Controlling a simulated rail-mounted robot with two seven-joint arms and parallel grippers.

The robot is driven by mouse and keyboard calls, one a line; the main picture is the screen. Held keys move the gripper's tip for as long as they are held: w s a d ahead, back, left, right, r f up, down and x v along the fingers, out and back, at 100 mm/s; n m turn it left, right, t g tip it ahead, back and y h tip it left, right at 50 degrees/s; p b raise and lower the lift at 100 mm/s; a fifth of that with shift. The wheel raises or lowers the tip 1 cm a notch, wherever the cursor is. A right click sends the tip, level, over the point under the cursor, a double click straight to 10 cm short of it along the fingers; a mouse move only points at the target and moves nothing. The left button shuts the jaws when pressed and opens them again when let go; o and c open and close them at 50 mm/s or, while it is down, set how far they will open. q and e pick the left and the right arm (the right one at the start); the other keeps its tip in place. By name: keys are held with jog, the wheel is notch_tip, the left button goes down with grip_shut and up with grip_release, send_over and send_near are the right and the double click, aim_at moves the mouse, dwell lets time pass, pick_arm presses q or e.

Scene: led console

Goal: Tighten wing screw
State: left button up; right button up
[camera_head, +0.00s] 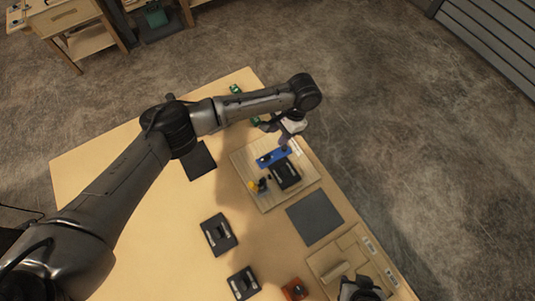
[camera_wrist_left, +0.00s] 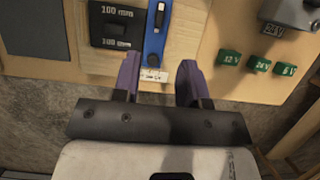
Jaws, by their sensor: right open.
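A blue bar (camera_head: 272,158) with dark knobs on it lies on the wooden board beside a black block; I cannot tell for sure which knob is the wing screw. In the left wrist view the blue bar (camera_wrist_left: 154,48) runs from the top edge toward a small white label, with a dark knob (camera_wrist_left: 159,17) on it. My left gripper (camera_head: 277,128) is over the far edge of the board. Its two purple fingers (camera_wrist_left: 157,82) are apart, one on each side of the label, with nothing between them gripped. My right gripper (camera_head: 358,289) is partly in view at the bottom, open.
A dark mat (camera_head: 314,219) lies nearby. Green blocks (camera_wrist_left: 258,64) and a grey box (camera_wrist_left: 292,13) are right of the left fingers. Black blocks (camera_head: 219,234) stand nearer on the table.

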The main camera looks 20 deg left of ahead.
aim_at(265, 158)
pick_arm(q)
jog(key=p+x, duration=0.1)
jog(key=x, duration=1.1)
jog(key=shift+s+f, duration=0.1)
jog(key=shift+f, duration=0.2)
grip_shut()
